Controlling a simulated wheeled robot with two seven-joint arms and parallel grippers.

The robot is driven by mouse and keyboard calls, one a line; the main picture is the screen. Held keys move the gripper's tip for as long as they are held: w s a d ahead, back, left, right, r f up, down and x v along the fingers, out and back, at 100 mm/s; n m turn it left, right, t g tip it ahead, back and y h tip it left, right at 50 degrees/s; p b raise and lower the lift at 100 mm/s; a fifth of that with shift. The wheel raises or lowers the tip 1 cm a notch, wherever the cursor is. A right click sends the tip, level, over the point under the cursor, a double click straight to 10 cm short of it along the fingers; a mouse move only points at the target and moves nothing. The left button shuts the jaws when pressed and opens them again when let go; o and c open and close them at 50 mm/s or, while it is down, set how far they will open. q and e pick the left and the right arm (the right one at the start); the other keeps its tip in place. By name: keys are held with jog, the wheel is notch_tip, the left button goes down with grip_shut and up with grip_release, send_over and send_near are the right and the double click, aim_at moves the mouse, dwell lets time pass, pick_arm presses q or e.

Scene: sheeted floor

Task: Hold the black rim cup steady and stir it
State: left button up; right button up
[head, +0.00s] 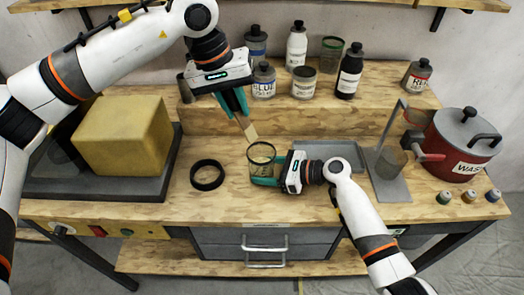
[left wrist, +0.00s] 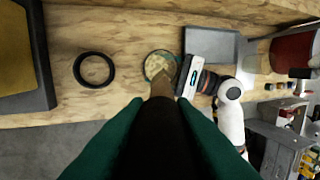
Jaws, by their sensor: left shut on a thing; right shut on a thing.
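The black rim cup (head: 262,154) is clear and stands upright on the wooden bench. My right gripper (head: 266,180) is shut on it from the right, its teal fingers low around the cup. My left gripper (head: 238,110) is shut on a flat wooden stirring stick (head: 250,131), which points down at a tilt. The stick's tip is close to the cup's rim at the back; I cannot tell whether it is inside. In the left wrist view the stick (left wrist: 163,85) overlaps the near part of the cup (left wrist: 158,62), with a dark part between the fingers hiding its upper end.
A black ring (head: 207,175) lies left of the cup. A yellow block (head: 122,135) sits on a dark plate at left. A grey tray (head: 335,155) lies behind my right gripper. A metal stand (head: 388,185) and a red waste pot (head: 463,143) are at right. Bottles line the raised shelf.

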jog(key=o, duration=1.1)
jog(key=v, duration=1.2)
jog(key=shift+s, duration=0.1)
